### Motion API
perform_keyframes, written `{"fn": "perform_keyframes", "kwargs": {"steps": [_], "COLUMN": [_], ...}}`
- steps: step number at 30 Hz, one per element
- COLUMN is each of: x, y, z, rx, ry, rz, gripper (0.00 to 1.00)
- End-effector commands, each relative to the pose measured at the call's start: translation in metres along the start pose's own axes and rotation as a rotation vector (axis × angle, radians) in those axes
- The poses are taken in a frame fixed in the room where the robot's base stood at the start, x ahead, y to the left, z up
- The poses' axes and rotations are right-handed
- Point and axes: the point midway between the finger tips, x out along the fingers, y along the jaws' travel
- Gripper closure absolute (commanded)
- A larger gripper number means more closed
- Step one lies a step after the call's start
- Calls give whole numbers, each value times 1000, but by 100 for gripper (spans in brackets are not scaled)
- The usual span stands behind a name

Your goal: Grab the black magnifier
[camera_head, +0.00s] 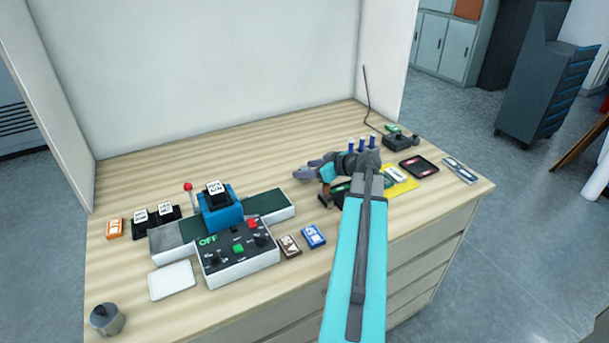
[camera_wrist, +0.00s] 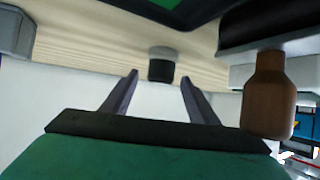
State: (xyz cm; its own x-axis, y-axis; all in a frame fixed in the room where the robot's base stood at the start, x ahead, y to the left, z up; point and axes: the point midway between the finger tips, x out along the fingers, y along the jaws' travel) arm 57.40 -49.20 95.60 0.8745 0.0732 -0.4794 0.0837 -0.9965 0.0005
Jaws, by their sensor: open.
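A small upright cylinder, black with a grey end (camera_wrist: 162,68), shows past the fingertips in the wrist view, lined up between the two fingers. It looks like the black magnifier, but its lens cannot be made out. I cannot pick it out in the head view, where my gripper and arm may hide it. My gripper (camera_head: 306,172) is over the back middle of the desk and points left. In the wrist view my gripper (camera_wrist: 158,82) has its two grey fingers apart with nothing between them. The wrist picture is upside down, with the desk at the top.
A brown handle (camera_wrist: 268,95) stands close beside my gripper. A yellow mat (camera_head: 405,184), a black tray (camera_head: 420,167) and a thin upright rod (camera_head: 367,95) are to the right. The back left desk is clear.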

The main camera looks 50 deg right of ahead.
Motion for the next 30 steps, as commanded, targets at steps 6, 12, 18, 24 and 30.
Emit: {"fn": "perform_keyframes", "kwargs": {"steps": [6, 12, 18, 24, 30], "x": [10, 33, 53, 56, 56], "y": [0, 0, 0, -1, -1], "z": [-1, -2, -2, 0, 0], "rx": [1, 1, 0, 0, 0], "ry": [0, -1, 0, 0, 0], "rz": [-2, -4, -3, -1, -1], "gripper": [46, 46, 46, 46, 46]}}
